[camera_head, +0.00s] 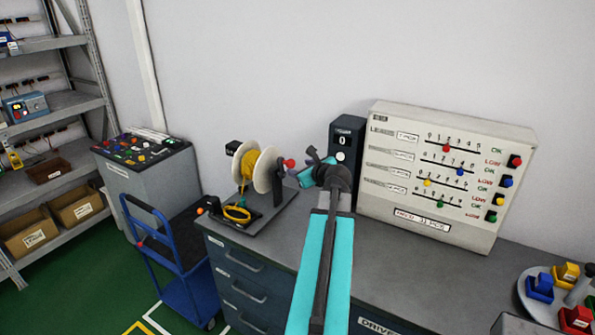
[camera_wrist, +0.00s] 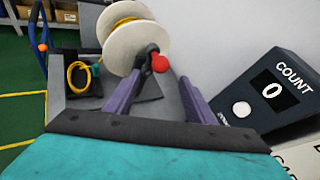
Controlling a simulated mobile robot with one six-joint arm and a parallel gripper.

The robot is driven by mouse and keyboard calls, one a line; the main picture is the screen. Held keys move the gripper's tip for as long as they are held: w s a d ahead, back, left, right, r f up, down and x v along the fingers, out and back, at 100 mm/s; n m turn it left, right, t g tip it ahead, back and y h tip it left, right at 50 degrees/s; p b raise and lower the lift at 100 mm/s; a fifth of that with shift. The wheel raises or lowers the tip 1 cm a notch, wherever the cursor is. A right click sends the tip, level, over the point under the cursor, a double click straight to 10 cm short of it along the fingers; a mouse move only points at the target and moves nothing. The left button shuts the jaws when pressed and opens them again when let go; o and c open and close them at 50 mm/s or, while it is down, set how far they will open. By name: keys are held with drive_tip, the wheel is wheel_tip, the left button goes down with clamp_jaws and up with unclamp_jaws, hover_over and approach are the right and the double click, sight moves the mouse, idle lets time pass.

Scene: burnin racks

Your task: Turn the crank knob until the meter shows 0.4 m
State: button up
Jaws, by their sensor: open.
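A white spool wound with yellow cable (camera_head: 248,163) stands on a dark base on the bench. Its crank knob (camera_head: 289,163) is a red ball on the right side of the spool. In the wrist view the red knob (camera_wrist: 160,64) is ahead of and between the two purple fingers of my gripper (camera_wrist: 157,88). My gripper (camera_head: 312,165) is open and empty, close to the knob on its right. A dark meter box (camera_head: 347,140) behind shows 0; its display also shows in the wrist view (camera_wrist: 272,90), labelled COUNT, with a white button.
A loop of yellow cable (camera_head: 237,214) lies in front of the spool. A large beige panel (camera_head: 445,125) with sliders stands to the right. A blue cart (camera_head: 170,250) is at the left of the bench, and a round tray (camera_head: 540,300) is at the right.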

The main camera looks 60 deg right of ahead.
drive_tip(key=b+v, duration=0.2)
drive_tip(key=v, duration=0.5)
drive_tip(key=shift+w+a, duration=0.1)
idle(0.5)
